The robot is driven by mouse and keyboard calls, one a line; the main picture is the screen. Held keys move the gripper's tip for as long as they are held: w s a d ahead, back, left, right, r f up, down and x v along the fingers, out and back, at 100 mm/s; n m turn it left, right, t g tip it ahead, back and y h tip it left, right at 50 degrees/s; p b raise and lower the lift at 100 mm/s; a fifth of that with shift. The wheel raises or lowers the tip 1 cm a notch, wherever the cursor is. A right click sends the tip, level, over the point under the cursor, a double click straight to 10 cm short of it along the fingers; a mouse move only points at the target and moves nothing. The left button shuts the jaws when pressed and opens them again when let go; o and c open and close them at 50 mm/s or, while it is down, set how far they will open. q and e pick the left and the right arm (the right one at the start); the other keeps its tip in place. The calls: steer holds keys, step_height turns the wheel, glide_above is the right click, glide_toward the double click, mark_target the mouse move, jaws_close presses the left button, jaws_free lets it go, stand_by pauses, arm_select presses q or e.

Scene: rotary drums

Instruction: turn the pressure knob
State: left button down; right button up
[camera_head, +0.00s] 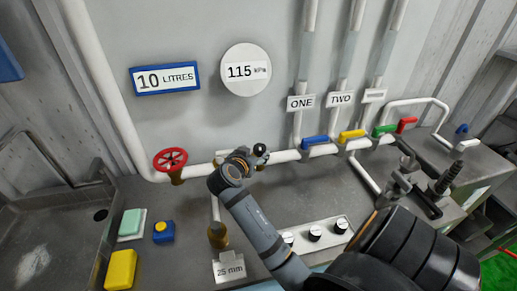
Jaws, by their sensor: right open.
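A round white gauge (246,70) on the wall reads 115 kPa. Below and left of it, a red handwheel (170,159) sits on the white pipe. No label shows which control is the pressure knob. My right arm comes in from the lower right. Its gripper (259,156) is open in front of the pipe, below the gauge, right of the handwheel and apart from it. The wrist partly hides the gripper and the pipe there. My left gripper is not in view.
A blue-framed sign (164,79) reads 10 LITRES. Blue (315,142), yellow (352,135), green and red handles line the pipe to the right. A yellow block (121,270) and a blue-and-yellow button (163,232) stand at left. A metal fixture (404,183) stands at right.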

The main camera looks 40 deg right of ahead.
mark_target(259, 148)
steer(key=b+x, duration=0.1)
steer(key=x, duration=0.5)
steer(key=shift+w+d+f, duration=0.15)
steer(key=shift+d, duration=0.2)
steer(key=c, duration=1.2)
